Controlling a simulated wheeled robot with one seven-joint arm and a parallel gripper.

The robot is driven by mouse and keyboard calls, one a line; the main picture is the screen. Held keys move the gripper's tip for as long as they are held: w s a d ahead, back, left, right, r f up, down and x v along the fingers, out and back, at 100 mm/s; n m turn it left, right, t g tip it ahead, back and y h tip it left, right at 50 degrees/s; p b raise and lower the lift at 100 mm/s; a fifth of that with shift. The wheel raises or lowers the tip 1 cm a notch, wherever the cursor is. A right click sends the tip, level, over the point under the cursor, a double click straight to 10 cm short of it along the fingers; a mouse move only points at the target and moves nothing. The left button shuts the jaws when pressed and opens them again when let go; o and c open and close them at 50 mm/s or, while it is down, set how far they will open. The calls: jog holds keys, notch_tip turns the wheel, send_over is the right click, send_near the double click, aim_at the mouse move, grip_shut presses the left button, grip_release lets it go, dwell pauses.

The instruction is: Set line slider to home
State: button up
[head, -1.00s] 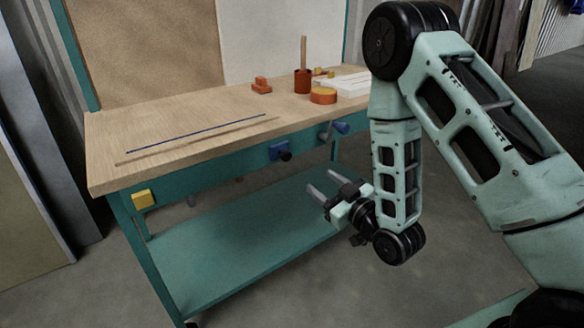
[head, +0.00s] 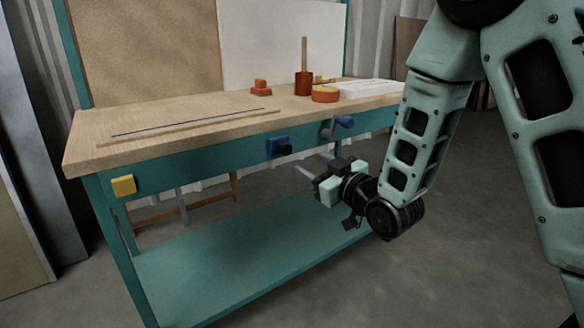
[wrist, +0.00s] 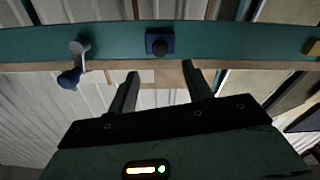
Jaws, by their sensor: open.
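No part is labelled as the line slider, so I cannot tell which one it is. On the bench's teal front rail are a blue block with a black knob (head: 279,147), a blue lever (head: 337,127) to its right and a yellow block (head: 123,186) at the left end. My gripper (head: 314,165) is open and empty, in front of and below the rail, right of the black knob in the head view. In the wrist view the knob block (wrist: 160,44) shows beyond and between my fingers (wrist: 160,72), apart from them. The lever (wrist: 76,66) is at left there, the yellow block (wrist: 312,47) at right.
A teal lower shelf (head: 220,255) lies beneath and looks bare.

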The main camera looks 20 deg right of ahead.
aim_at(288, 151)
jog(key=b+x, duration=0.1)
jog(key=x, duration=0.8)
grip_shut()
jog(key=s+a, duration=0.2)
jog(key=a, duration=0.6)
jog(key=s+a, duration=0.3)
jog(key=a, duration=0.5)
jog(key=s+a, duration=0.3)
jog(key=a, duration=0.5)
jog(key=shift+a+b, duration=0.35)
